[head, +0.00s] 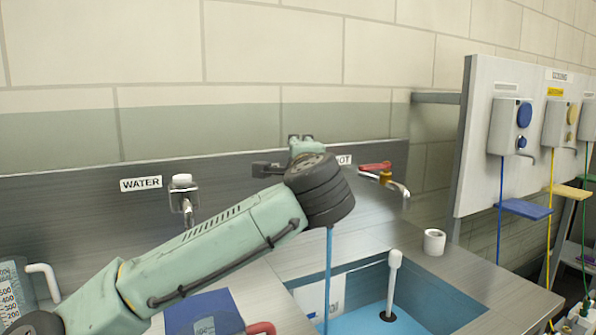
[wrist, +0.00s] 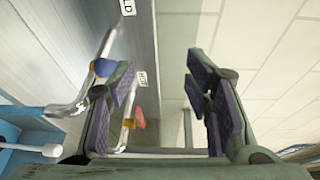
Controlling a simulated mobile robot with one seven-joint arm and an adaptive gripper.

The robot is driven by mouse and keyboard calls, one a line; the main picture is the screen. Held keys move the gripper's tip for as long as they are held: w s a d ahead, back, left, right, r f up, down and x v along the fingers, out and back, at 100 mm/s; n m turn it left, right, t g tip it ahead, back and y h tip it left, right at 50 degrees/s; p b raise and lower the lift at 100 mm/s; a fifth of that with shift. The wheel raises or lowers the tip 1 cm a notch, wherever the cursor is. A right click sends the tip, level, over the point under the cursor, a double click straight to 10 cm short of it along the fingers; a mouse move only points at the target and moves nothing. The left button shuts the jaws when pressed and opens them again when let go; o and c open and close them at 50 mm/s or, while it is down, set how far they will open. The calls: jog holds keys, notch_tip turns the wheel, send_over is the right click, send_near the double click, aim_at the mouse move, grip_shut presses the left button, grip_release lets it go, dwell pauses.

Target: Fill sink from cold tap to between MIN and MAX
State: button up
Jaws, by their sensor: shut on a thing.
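The steel sink (head: 455,322) holds light blue water (head: 368,318). A blue stream (head: 328,275) falls into it from below my gripper; the cold tap's spout is hidden in the head view. A white panel (head: 312,302) on the sink wall is partly visible; its marks are unreadable. In the wrist view the cold tap's spout (wrist: 72,108) and blue handle (wrist: 104,67) show beside my gripper's left finger. My gripper (wrist: 162,85) has its fingers partly apart with purple pads. The handle is at the outer side of the left finger; what the jaws grip is not clear.
The hot tap with red handle (head: 375,167) is just right of my gripper. A white upright pipe (head: 392,282) stands in the sink. A white cup-like ring (head: 434,242) is on the counter. Another tap (head: 183,195) is at left, dispensers (head: 512,125) at right.

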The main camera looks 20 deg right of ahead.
jog(key=shift+s+a+f+b, duration=0.15)
jog(key=shift+s+a, duration=0.05)
jog(key=shift+s, duration=0.45)
jog(key=shift+s+a+f+b, duration=0.15)
jog(key=shift+s+b, duration=0.05)
jog(key=shift+s, duration=0.4)
jog(key=shift+s+a+f+b, duration=0.15)
jog(key=shift+s+a, duration=0.05)
jog(key=shift+s, duration=0.45)
jog(key=shift+s, duration=0.1)
jog(key=shift+c, duration=0.5)
